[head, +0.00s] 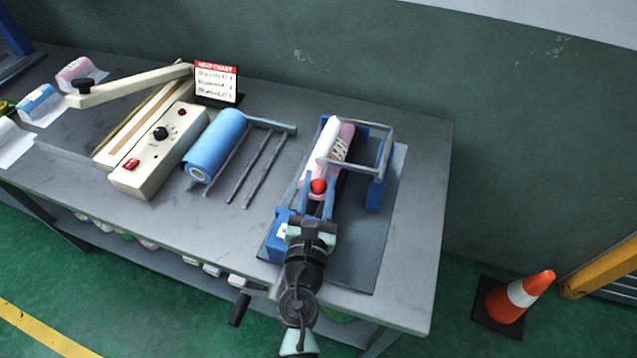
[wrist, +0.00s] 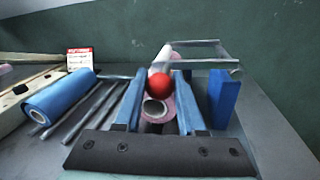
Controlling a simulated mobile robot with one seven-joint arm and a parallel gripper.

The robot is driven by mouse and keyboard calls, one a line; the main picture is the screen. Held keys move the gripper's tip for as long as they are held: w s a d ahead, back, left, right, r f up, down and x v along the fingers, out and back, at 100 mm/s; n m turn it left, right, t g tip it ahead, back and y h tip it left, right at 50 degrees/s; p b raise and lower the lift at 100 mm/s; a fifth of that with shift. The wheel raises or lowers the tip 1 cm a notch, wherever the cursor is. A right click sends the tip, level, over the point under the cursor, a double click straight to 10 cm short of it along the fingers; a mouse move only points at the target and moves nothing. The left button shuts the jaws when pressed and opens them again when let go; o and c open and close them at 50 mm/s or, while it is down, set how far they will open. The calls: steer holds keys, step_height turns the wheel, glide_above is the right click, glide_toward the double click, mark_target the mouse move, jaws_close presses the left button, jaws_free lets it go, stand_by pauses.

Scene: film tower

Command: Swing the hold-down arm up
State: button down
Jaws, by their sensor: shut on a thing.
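The film tower is a blue stand (head: 375,194) with a grey bar frame (head: 387,150) at the right of the bench. A pink film roll (head: 347,134) lies in it; its hollow end shows in the wrist view (wrist: 155,108). The hold-down arm, with a white bar (head: 328,138), lies low along the pink roll. A red ball knob (head: 318,186) is at its near end. My gripper (head: 317,190) is shut on this knob, which sits between the blue fingertips in the wrist view (wrist: 159,86). The arm's pivot is hard to make out.
A blue film roll (head: 216,146) and grey rods (head: 262,168) lie left of the tower. Further left are a cream sealer (head: 157,150) with a raised lever and a chart sign (head: 216,83). A green wall stands behind. A cone (head: 522,294) stands on the floor at right.

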steer(key=shift+s+d+r+m+t+b, duration=0.15)
steer(key=shift+d+r+m+b, duration=0.1)
steer(key=shift+r+m, duration=0.4)
steer(key=shift+w+d+r+m+t+b, duration=0.2)
steer(key=shift+r+m, duration=0.25)
steer(key=shift+m, duration=0.3)
steer(key=shift+s+d+r+m+b, duration=0.1)
steer(key=shift+s+r+m+b, duration=0.1)
steer(key=shift+r+m, duration=0.25)
steer(key=shift+s+d+r+m+b, duration=0.1)
steer(key=shift+r+m+b, duration=0.15)
steer(key=shift+m, duration=0.3)
steer(key=s+d+r+m+h+b, duration=0.1)
steer(key=d+r+m+h+b, duration=0.1)
steer(key=d+m, duration=0.3)
steer(key=s+d+r+m+h+b, duration=0.2)
steer(key=d+m+b, duration=0.2)
steer(key=m, duration=0.8)
steer(key=shift+s+d+r+h+b, duration=0.3)
steer(key=shift+d+h, duration=0.1)
steer(key=shift+d, duration=0.6)
steer(key=shift+m+t, duration=0.25)
steer(key=shift+m, duration=0.05)
steer(key=c, duration=0.5)
jaws_free()
